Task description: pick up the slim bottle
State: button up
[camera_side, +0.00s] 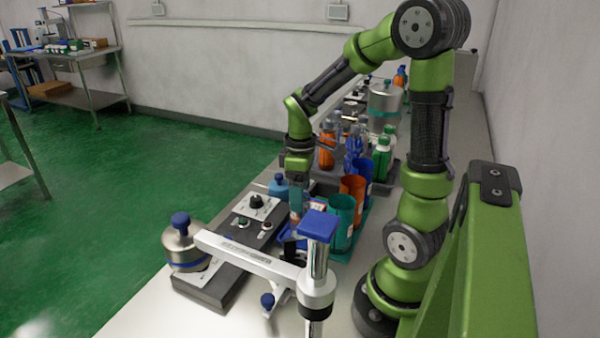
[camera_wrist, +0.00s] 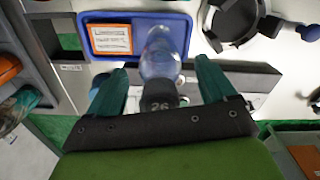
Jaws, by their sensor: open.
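In the wrist view a slim, clear bluish bottle (camera_wrist: 160,58) with a dark cap marked 26 stands over a blue tray (camera_wrist: 183,21). The tray has an orange-framed label at its left. My gripper (camera_wrist: 163,72) is open, with one teal finger on each side of the bottle. Gaps show between the fingers and the bottle. In the side view my gripper (camera_side: 297,208) points down, low over the bench beside the teal cup. The bottle is hard to make out there, and the blue tray (camera_side: 288,242) is partly hidden behind the silver arm of the device.
In the side view a teal cup (camera_side: 341,222), an orange cup (camera_side: 352,188) and a blue cup stand close right of my gripper. A silver press-like device (camera_side: 317,285) with a blue top stands in front. A dark control box (camera_side: 215,284) is at left.

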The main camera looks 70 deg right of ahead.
jog(key=shift+f, duration=0.5)
grip_shut()
